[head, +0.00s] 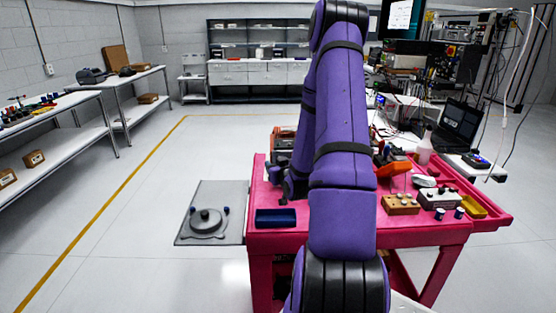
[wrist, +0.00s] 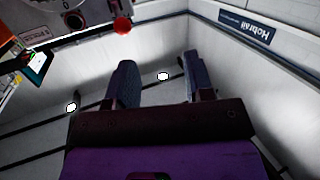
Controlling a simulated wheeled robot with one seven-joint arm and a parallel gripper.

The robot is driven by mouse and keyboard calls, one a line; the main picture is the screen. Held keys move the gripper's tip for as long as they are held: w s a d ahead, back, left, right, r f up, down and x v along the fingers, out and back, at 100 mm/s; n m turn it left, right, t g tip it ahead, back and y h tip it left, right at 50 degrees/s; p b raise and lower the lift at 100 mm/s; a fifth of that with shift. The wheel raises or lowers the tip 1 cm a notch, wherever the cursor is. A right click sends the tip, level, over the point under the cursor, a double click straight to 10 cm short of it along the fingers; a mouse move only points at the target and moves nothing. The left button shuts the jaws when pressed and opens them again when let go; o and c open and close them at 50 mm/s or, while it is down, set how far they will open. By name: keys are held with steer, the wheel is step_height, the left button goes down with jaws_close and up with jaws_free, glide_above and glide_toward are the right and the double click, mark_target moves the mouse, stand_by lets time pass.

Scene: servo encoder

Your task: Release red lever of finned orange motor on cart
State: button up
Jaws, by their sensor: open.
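The pink-red cart (head: 262,232) stands at centre right in the head view, with my purple arm across its middle. An orange-brown object (head: 284,133) shows at the cart's far side, left of my arm; I cannot tell whether it is the finned motor. In the wrist view, a red ball-shaped knob (wrist: 122,25) shows at the top, beside a grey housing (wrist: 75,8) with a dark round part; it may be the red lever. My gripper (wrist: 162,75) is open and empty, its fingers apart from the knob. In the head view my gripper is partly hidden by my arm.
A blue tray (head: 276,218) lies at the cart's front left. Wooden and white boxes (head: 401,205), a spray bottle (head: 424,148) and a yellow tray (head: 490,206) are on the right. A grey plate (head: 188,233) carries a round fixture at left. Floor beyond it is clear.

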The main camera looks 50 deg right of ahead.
steer(key=s+d+f+m+h, duration=0.2)
steer(key=s+f, duration=0.1)
steer(key=x, duration=1)
steer(key=shift+w+d+r+t, duration=0.25)
steer(key=shift+d+r+t, duration=0.05)
steer(key=shift+r, duration=0.05)
steer(key=shift+c, duration=0.5)
steer(key=shift+n, duration=0.3)
steer(key=c, duration=0.7)
steer(key=shift+w+r+g+y, duration=0.2)
steer(key=shift+r+g+y, duration=0.15)
steer(key=shift+g+y, duration=0.4)
steer(key=o, duration=0.8)
